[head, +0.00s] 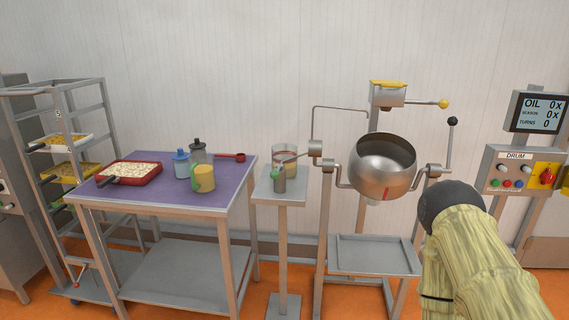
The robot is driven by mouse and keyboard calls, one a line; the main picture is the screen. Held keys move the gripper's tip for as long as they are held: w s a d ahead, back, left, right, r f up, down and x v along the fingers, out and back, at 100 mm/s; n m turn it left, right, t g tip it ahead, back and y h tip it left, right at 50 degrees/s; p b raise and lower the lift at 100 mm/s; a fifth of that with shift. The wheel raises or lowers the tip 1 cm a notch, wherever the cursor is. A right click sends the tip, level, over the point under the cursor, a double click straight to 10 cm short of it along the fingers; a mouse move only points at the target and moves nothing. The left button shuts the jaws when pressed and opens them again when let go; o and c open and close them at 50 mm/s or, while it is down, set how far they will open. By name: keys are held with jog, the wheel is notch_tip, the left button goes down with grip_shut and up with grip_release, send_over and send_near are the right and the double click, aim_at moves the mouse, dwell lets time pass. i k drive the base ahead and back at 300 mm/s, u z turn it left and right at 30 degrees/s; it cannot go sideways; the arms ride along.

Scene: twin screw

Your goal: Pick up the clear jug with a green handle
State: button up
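A jug with a green handle (204,178) stands upright near the front right of the purple-topped table (135,197). Its body looks yellow, and I cannot tell whether that is clear material with yellow contents. On the small grey stand to the right, a clear container (291,153) stands behind a grey cylinder (280,184) with a green part at its left side. My arm, in a yellowish sleeve with a dark rounded end, shows at the lower right, in front of the drum machine. It is well away from the jug. No gripper fingers show.
A red tray (122,181) of pale pieces, a blue-lidded container (181,163), a dark-lidded container (198,151) and a red scoop (238,157) share the table. A steel drum (382,165) on a frame stands right of the small stand (279,200). A rack (70,140) stands left.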

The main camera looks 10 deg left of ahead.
aim_at(203, 177)
jog(key=k, duration=0.5)
jog(key=u, duration=2.2)
jog(key=i, duration=1.7)
jog(key=z, duration=2.15)
jog(key=i, duration=0.25)
jog(key=z, duration=0.05)
